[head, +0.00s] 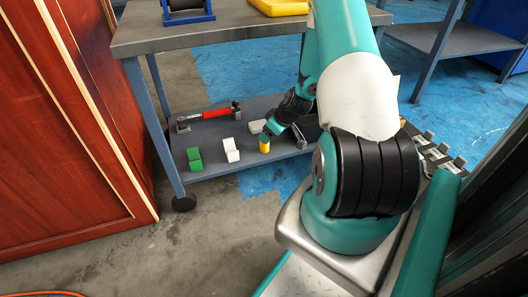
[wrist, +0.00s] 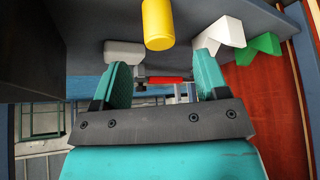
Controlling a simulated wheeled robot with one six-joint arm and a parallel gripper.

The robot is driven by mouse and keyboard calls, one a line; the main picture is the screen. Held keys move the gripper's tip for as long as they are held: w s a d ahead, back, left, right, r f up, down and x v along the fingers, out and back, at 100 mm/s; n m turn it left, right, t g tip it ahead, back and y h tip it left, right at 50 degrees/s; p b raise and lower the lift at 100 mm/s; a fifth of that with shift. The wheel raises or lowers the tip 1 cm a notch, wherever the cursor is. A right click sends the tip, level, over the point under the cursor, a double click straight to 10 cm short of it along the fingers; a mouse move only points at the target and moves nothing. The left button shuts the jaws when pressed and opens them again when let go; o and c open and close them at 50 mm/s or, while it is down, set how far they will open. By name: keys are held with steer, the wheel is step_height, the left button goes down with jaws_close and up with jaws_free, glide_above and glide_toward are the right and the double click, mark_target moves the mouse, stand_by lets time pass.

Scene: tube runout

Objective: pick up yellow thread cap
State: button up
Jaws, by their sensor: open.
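The yellow thread cap (head: 264,146) is a small yellow cylinder at the lower shelf of the cart, near its front edge. In the wrist view the cap (wrist: 158,25) shows at the top centre, in line with the space between my fingers but apart from them. My gripper (head: 269,132) is right beside the cap in the head view, where the dark wrist and teal end partly hide the spot. In the wrist view my gripper (wrist: 164,78) has its two teal fingers spread, with no object held between them.
On the lower shelf (head: 212,138) are a green block (head: 194,159), a white block (head: 231,150), a grey block (head: 257,126) and a red-handled tool (head: 205,114). A yellow object (head: 280,7) lies on the cart top. A wooden cabinet (head: 60,130) stands left.

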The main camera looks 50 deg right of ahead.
steer(key=b+x, duration=0.1)
steer(key=x, duration=0.1)
steer(key=shift+w+f, duration=0.15)
steer(key=shift+f, duration=0.2)
steer(key=b+x, duration=0.4)
steer(key=x, duration=0.1)
steer(key=shift+f+b, duration=0.15)
steer(key=shift+b, duration=0.2)
steer(key=shift+c, duration=0.4)
steer(key=c, duration=0.9)
